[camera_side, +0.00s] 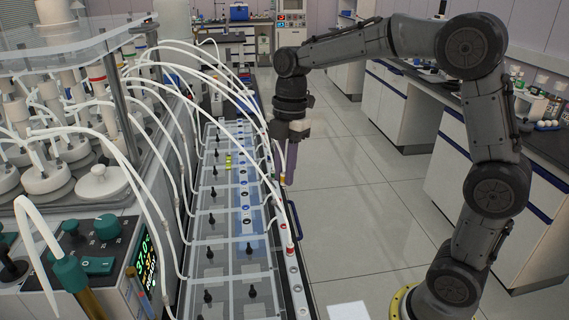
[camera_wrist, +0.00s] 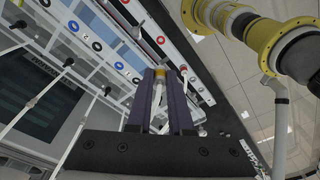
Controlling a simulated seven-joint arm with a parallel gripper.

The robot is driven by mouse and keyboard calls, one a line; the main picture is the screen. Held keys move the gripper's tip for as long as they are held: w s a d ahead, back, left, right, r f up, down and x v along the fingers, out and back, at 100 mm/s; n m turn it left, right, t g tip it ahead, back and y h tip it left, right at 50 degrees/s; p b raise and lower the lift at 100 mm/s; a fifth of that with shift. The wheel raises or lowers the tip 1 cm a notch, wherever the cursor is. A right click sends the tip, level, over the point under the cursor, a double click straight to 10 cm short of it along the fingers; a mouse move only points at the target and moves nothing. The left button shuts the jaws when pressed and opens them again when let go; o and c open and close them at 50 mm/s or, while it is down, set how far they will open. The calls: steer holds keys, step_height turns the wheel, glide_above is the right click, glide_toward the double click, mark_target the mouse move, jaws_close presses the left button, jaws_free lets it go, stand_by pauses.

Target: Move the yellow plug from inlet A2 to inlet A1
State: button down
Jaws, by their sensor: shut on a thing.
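My gripper (camera_side: 290,183) hangs over the right-hand rail, fingers pointing down, shut on the yellow plug. In the wrist view its two purple fingers (camera_wrist: 160,74) close around the yellow plug (camera_wrist: 160,67), whose end shows between the fingertips. A white tube runs back from the plug between the fingers. In the side view the yellow plug (camera_side: 282,177) is a small spot beside the fingertips. The rail (camera_side: 296,283) carries a row of round inlets; labels A1 and A2 are not readable. I cannot tell whether the plug is seated in an inlet or just clear of it.
A red-collared plug (camera_side: 290,249) with a white tube stands nearer on the rail. An orange-red plug (camera_wrist: 183,68) is close right of my fingers. White tubes (camera_side: 215,75) arch over the clear tank (camera_side: 225,262) from the left. Open floor (camera_side: 350,200) lies to the right.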

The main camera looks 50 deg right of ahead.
steer(key=shift+f, duration=5.1)
steer(key=shift+f, duration=1.1)
steer(key=c, duration=0.7)
jaws_free()
steer(key=shift+c, duration=0.2)
steer(key=shift+r, duration=0.15)
step_height(320, 180, up, 14)
steer(key=d, duration=0.1)
steer(key=shift+d+f, duration=0.2)
steer(key=shift+d, duration=0.1)
